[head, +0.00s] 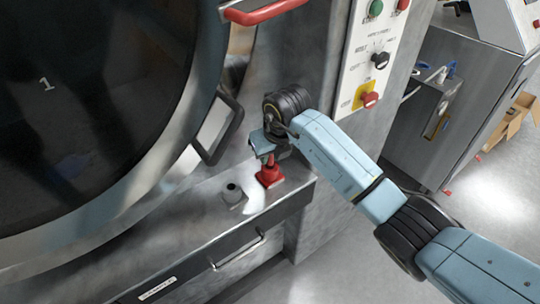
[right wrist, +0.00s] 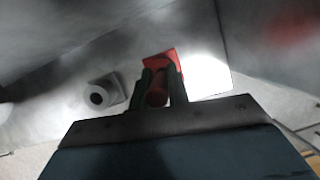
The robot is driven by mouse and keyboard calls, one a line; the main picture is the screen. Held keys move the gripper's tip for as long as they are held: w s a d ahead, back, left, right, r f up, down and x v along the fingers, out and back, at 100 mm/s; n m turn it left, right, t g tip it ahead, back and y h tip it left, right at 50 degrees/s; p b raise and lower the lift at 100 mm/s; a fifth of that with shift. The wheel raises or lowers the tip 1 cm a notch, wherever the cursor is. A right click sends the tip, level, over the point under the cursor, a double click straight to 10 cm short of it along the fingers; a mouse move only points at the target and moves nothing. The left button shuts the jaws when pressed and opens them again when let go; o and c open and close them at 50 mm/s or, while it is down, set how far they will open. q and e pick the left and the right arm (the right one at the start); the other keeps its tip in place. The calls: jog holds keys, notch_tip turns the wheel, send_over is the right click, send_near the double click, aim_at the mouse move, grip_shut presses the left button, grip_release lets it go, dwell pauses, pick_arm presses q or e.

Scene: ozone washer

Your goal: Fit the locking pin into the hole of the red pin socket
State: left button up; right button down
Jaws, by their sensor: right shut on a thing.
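The red pin socket (head: 269,178) sits on the grey metal ledge below the big round door. It also shows in the right wrist view (right wrist: 162,61), just beyond my fingers. My right gripper (head: 266,150) is directly above the socket and shut on a red, round-ended piece (right wrist: 157,97), which looks like the locking pin. The fingers cover its sides. The pin's lower end is hidden, so I cannot tell whether it is in the hole or just above it. My left gripper is not in view.
A grey socket with a dark round hole (head: 232,193) stands on the ledge left of the red one. The door handle (head: 217,128) is close left of my gripper. A control panel (head: 370,50) is on the wall at upper right. A drawer handle (head: 238,252) sits below the ledge.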

jog(key=shift+f, duration=0.1)
jog(key=c, duration=1.3)
grip_release()
jog(key=shift+c, duration=0.2)
jog(key=shift+r, duration=0.35)
jog(key=v, duration=1.1)
jog(key=shift+s+d+r+p, duration=0.15)
jog(key=shift+s+r+p, duration=0.1)
jog(key=shift+p, duration=0.15)
